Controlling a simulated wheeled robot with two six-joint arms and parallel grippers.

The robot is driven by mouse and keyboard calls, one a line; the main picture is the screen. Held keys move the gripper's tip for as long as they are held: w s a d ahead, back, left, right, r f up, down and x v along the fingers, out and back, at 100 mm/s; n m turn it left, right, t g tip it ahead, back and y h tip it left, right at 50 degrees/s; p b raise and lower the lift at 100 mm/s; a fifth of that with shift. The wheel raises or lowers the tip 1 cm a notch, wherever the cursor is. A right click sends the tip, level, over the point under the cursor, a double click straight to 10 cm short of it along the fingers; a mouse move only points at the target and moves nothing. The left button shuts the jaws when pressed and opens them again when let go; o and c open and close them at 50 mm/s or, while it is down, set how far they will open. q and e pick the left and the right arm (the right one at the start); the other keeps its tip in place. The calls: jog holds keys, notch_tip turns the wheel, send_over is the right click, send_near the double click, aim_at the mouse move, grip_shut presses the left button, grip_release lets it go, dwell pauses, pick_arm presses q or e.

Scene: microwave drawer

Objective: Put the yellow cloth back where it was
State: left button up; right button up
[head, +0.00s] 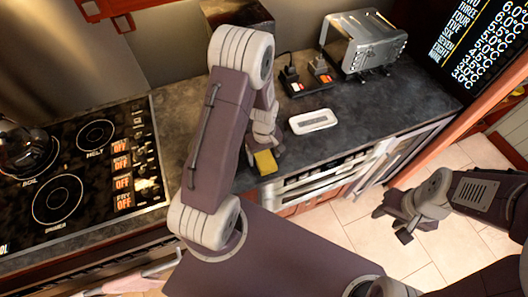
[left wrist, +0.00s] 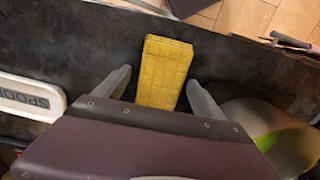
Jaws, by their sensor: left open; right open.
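The yellow cloth (head: 265,162) is a flat yellow rectangle near the counter's front edge, partly hidden by my left arm in the head view. In the left wrist view the cloth (left wrist: 164,65) lies on the dark counter, its lower end hidden behind the gripper body. My left gripper (left wrist: 158,80) is open, with one finger on each side of the cloth and a gap on both sides. I cannot tell how high its fingers are above the counter. My right gripper (head: 405,215) is open and empty over the tiled floor.
A white spoon rest (head: 313,121) lies on the counter (head: 350,104), right of the cloth. The black cooktop (head: 85,160) is at left. A pale, green-marked object (left wrist: 275,135) shows in the wrist view.

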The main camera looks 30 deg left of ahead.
aim_at(264, 156)
pick_arm(q)
jog(key=shift+r, duration=0.5)
notch_tip(264, 156, up, 11)
jog(key=s+d+f+m+t+b, duration=0.1)
jog(key=s+d+f+m+b, duration=0.1)
jog(key=s+m, duration=0.6)
jog(key=d+m+b, duration=0.1)
jog(key=d, duration=0.1)
jog(key=shift+s+d+f+m+b, duration=0.15)
jog(key=shift+s+d+m+b, duration=0.1)
jog(key=shift+d+m+b, duration=0.15)
